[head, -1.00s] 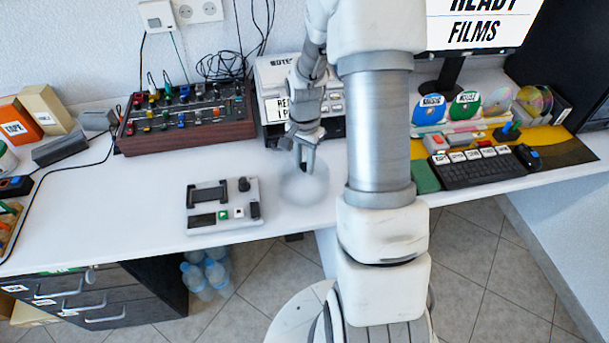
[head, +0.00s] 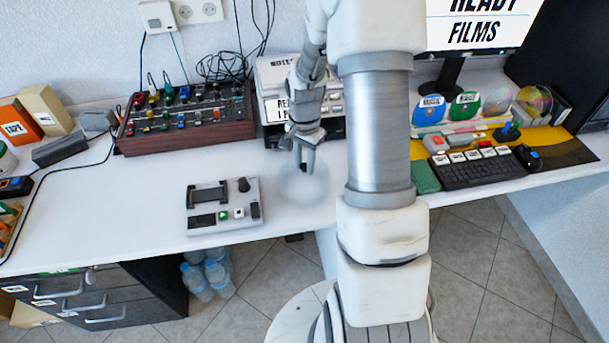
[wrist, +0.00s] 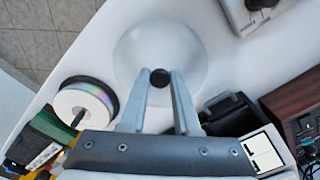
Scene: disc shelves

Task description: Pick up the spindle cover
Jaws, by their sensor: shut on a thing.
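The spindle cover (head: 304,186) is a clear, round, see-through dome on the white desk, to the right of the grey control box. It also shows in the wrist view (wrist: 190,50), with a small black knob (wrist: 160,78) on it. My gripper (head: 304,168) points down at it from above. In the wrist view my gripper (wrist: 160,84) has its two fingers on either side of the black knob and is shut on it. The cover appears to rest on the desk; I cannot tell whether there is any gap beneath it.
A grey control box (head: 224,204) stands just left of the cover. A disc spindle with discs (wrist: 84,104) is beside the cover in the wrist view. A mixer (head: 186,118) and a white printer-like box (head: 272,75) stand behind. The desk's front edge is close.

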